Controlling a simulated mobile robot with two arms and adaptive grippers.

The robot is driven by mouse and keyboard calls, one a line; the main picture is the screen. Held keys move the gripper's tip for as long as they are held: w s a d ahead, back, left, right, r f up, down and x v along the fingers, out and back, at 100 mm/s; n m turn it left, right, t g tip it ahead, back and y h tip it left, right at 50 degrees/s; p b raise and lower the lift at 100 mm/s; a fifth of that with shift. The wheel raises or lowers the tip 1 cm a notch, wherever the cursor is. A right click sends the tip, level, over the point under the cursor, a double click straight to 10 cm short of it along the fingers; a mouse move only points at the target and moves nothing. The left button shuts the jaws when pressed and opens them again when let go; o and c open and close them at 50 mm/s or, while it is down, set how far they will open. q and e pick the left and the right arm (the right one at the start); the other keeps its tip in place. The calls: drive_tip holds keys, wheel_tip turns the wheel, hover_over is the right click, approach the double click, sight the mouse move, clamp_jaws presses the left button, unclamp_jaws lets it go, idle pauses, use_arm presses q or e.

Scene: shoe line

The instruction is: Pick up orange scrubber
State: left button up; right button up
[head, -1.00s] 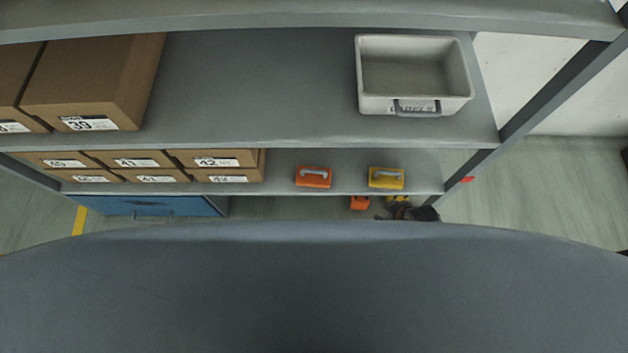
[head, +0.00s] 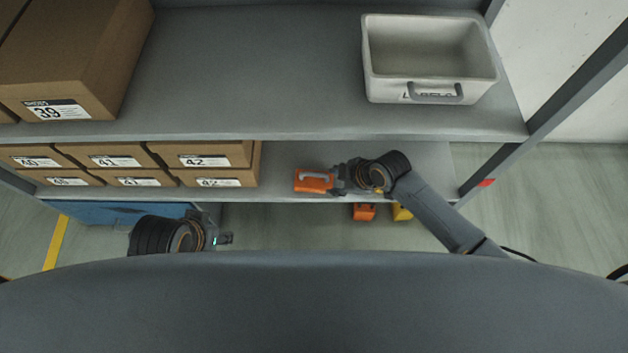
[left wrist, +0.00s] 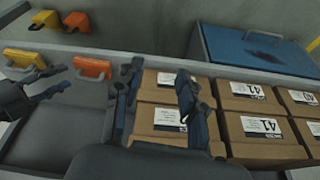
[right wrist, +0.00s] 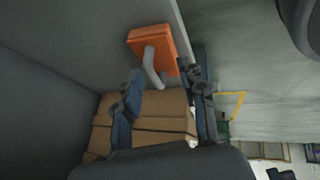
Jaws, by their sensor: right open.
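An orange scrubber (head: 312,184) with a grey handle sits on the middle shelf, right of the shoe boxes. It also shows in the left wrist view (left wrist: 92,67) and in the right wrist view (right wrist: 152,44). My right gripper (head: 337,179) is at its right side in the head view. In the right wrist view its fingers (right wrist: 164,88) are spread, with the grey handle near the gap between them; contact cannot be told. My left gripper (head: 224,238) is low at the left. In the left wrist view its fingers (left wrist: 158,82) are apart and empty, in front of the boxes.
Shoe boxes (head: 115,160) fill the shelf's left part. A yellow scrubber (left wrist: 20,58) stands on the same shelf. Lower down are another orange scrubber (head: 364,212), another yellow one (head: 401,213) and a blue bin (head: 110,213). A grey-white labels bin (head: 430,90) sits above.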

sight(316, 174)
drive_tip(key=shift+w+a, duration=0.4)
drive_tip(key=shift+a, duration=0.25)
drive_tip(key=shift+w+a, duration=0.2)
drive_tip(key=shift+a, duration=0.05)
drive_tip(key=shift+w+a+b, duration=0.25)
drive_tip(key=shift+w+a, duration=0.1)
drive_tip(key=shift+a, duration=0.2)
drive_tip(key=shift+w+a+b, duration=0.2)
drive_tip(key=shift+w+a, duration=0.15)
drive_tip(key=shift+a, duration=0.2)
drive_tip(key=shift+b+x, duration=0.35)
drive_tip(key=shift+x, duration=0.55)
drive_tip(key=shift+w+a+f, duration=0.1)
drive_tip(key=shift+w+f, duration=0.05)
drive_tip(key=shift+f, duration=0.4)
use_arm(q)
drive_tip(key=shift+s+f, duration=0.15)
drive_tip(key=shift+f, duration=0.35)
use_arm(e)
drive_tip(key=shift+c, duration=0.4)
clamp_jaws()
